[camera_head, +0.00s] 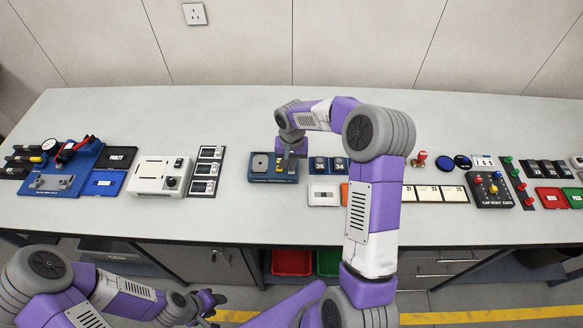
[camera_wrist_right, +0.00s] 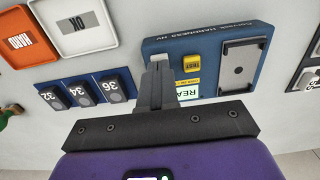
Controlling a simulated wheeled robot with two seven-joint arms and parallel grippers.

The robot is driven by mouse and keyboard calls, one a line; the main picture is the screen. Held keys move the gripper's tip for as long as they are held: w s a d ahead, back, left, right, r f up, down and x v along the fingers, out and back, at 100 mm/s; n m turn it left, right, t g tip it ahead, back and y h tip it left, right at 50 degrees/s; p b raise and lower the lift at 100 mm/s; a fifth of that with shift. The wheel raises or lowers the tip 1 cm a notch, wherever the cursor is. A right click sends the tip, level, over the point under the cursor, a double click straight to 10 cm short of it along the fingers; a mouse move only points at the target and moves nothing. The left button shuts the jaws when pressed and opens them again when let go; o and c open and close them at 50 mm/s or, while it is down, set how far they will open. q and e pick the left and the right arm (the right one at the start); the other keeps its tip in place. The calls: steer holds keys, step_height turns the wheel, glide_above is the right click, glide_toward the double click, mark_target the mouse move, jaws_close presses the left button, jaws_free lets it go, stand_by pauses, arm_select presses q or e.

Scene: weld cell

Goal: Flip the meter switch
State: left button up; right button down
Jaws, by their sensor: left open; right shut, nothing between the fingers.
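The meter is a blue box lettered as a hardness unit; it sits on the bench in the head view (camera_head: 258,178) and fills the upper middle of the right wrist view (camera_wrist_right: 215,42). It has a grey plate (camera_wrist_right: 240,62), a yellow TEST button (camera_wrist_right: 191,63) and a partly hidden READY label. A small pale switch (camera_wrist_right: 158,58) shows at its end, right at my right fingertips. My right gripper (camera_wrist_right: 157,72) is shut and empty, over that end of the meter; contact with the switch cannot be told. My left gripper (camera_head: 212,300) is open, low in front of the bench.
Numbered blocks (camera_wrist_right: 82,92) and white and orange trays (camera_wrist_right: 77,22) lie close beside the meter. A white box with a knob (camera_head: 159,176) stands left of it. Bare bench top lies behind the row. My right arm hides part of the bench.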

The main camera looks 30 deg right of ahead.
steer(key=shift+f+b, duration=0.6)
steer(key=shift+f, duration=0.25)
stand_by(0.3)
steer(key=shift+s, duration=0.1)
steer(key=shift+r+p, duration=0.65)
steer(key=shift+r, duration=0.2)
steer(key=shift+r+p, duration=1.7)
steer(key=shift+r, duration=0.95)
steer(key=shift+r, duration=0.1)
